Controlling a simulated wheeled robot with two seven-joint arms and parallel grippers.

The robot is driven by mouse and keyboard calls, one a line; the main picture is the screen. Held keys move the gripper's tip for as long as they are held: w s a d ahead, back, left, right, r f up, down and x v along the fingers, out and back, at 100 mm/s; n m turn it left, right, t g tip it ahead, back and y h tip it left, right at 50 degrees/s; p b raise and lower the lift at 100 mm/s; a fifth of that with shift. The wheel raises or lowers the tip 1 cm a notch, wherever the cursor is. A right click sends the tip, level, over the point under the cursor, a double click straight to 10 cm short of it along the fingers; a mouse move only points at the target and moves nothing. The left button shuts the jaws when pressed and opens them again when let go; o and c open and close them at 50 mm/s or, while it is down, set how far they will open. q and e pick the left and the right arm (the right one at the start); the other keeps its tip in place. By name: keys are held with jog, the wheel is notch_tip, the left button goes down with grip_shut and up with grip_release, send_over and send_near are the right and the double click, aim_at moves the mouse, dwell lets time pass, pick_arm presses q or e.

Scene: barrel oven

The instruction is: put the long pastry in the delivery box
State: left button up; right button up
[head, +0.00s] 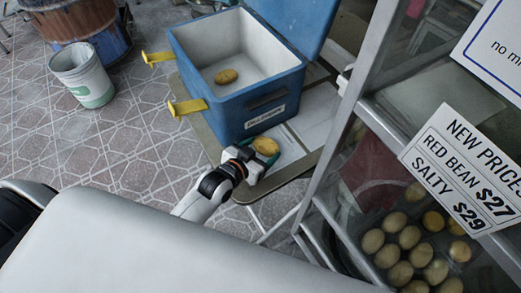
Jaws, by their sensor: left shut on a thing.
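The blue delivery box (228,118) stands open on a small folding table, its lid tipped back and its inside pale. One golden oval pastry (226,76) lies on the floor of the box. My left gripper (262,152) is in front of the box, low by its front side, outside it. It is shut on a yellow-brown pastry (266,146). The gripper partly hides this pastry, so its full length is hard to tell. My right gripper is not in view.
Yellow latches (187,106) stick out from the box's left side. A glass cabinet (375,165) with several pastries and price signs stands close at the right. A white bucket (82,75) and a barrel stand at the upper left. The tiled floor between is clear.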

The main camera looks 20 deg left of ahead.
pick_arm(q)
jog(key=shift+s+r, duration=0.1)
jog(key=shift+s, duration=0.1)
jog(key=shift+s+d, duration=0.1)
jog(key=o, duration=0.7)
